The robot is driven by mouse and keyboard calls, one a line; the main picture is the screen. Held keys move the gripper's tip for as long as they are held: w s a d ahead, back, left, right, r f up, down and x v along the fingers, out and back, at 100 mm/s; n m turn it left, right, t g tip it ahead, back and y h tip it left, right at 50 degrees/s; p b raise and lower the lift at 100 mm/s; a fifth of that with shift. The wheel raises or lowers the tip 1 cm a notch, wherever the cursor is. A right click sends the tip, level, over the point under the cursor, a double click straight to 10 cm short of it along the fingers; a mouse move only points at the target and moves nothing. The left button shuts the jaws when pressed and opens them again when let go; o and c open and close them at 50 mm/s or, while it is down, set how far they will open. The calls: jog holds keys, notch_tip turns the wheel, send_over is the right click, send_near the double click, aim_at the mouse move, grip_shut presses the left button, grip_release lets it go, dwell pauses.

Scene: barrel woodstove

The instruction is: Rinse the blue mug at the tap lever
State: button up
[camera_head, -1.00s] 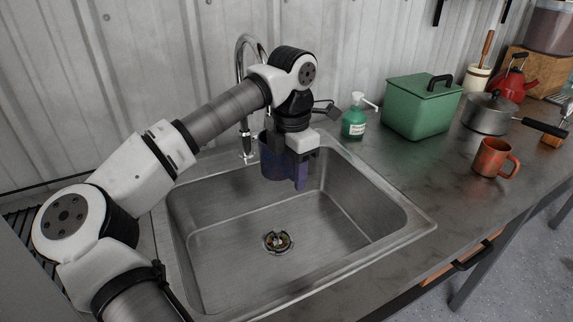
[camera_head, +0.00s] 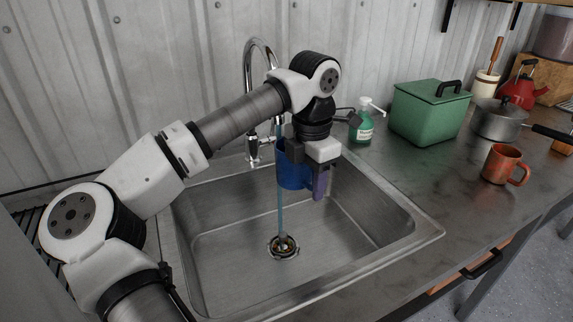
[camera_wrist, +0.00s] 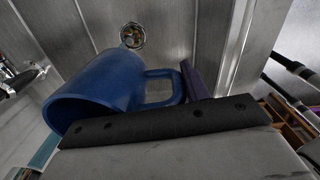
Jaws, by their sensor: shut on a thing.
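The blue mug (camera_head: 293,167) hangs over the sink in my gripper (camera_head: 319,182), which is shut on it. In the wrist view, the mug (camera_wrist: 100,88) lies tilted on its side, its handle beside a purple finger. A chrome tap (camera_head: 248,85) stands behind the sink; its lever (camera_head: 267,140) seems to be the small part at its base. A thin blue stream of water (camera_head: 280,215) falls past the mug's left side towards the drain. Whether it touches the mug is unclear. My arm hides part of the tap, and the mug's inside is hidden.
The steel sink (camera_head: 390,250) is empty around its drain (camera_head: 283,246). On the counter to the right stand a green soap bottle (camera_head: 361,130), a green box (camera_head: 428,115), an orange mug (camera_head: 502,163) and a pot (camera_head: 498,122). A corrugated wall rises behind.

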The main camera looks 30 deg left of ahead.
jog(key=s+d, duration=0.1)
jog(key=s+d+b, duration=0.1)
jog(key=d, duration=0.1)
jog(key=s+d, duration=0.1)
jog(key=shift+d, duration=0.3)
dwell(1.3)
jog(key=s+d+r, duration=0.2)
jog(key=d+r, duration=0.2)
jog(key=shift+s+p, duration=0.4)
jog(key=shift+p, duration=0.05)
dwell(0.7)
